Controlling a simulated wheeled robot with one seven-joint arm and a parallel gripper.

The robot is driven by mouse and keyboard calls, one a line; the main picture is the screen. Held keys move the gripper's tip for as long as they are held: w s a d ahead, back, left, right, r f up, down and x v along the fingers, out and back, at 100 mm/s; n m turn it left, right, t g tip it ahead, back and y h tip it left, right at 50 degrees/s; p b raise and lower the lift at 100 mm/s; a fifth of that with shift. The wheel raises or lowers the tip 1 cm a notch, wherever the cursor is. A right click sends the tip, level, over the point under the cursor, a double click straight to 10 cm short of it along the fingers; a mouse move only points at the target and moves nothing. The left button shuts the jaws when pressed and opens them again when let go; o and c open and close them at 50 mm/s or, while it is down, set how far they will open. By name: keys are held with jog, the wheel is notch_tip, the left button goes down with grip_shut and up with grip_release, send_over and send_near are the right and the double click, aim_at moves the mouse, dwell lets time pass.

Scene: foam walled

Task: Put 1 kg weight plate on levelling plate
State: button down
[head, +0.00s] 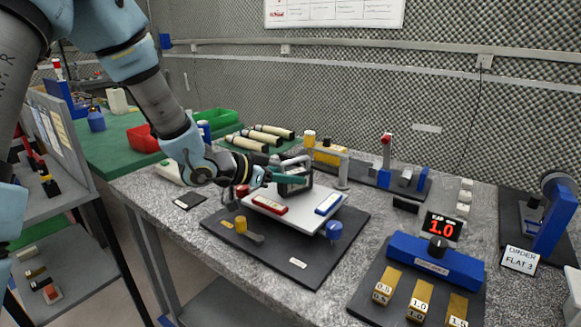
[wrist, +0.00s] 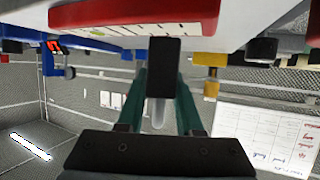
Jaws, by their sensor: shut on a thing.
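The levelling plate (head: 281,214) is a white board on a dark base on the bench. A red level (head: 261,204) and a blue level (head: 328,203) lie on it. My gripper (head: 274,177) reaches in from the left over the plate's back part. It is shut on a dark block with a handle (head: 294,186), which looks like the weight plate; I cannot read a mark on it. Whether the block touches the white board is unclear. In the wrist view my teal fingers (wrist: 164,100) close around a black piece (wrist: 163,68), with the red level (wrist: 135,12) above it.
A blue knob (head: 334,230) and a yellow knob (head: 241,225) stand by the plate. A blue station (head: 435,262) with brass blocks labelled 0.5, 1.0 and 1.5 is at front right, under a display reading 1.0 (head: 442,227). A grey post (head: 342,172) stands close behind the block.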

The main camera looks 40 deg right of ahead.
dwell(0.3)
jog(key=c, duration=0.6)
grip_release()
jog(key=shift+f, duration=0.15)
jog(key=shift+o, duration=0.2)
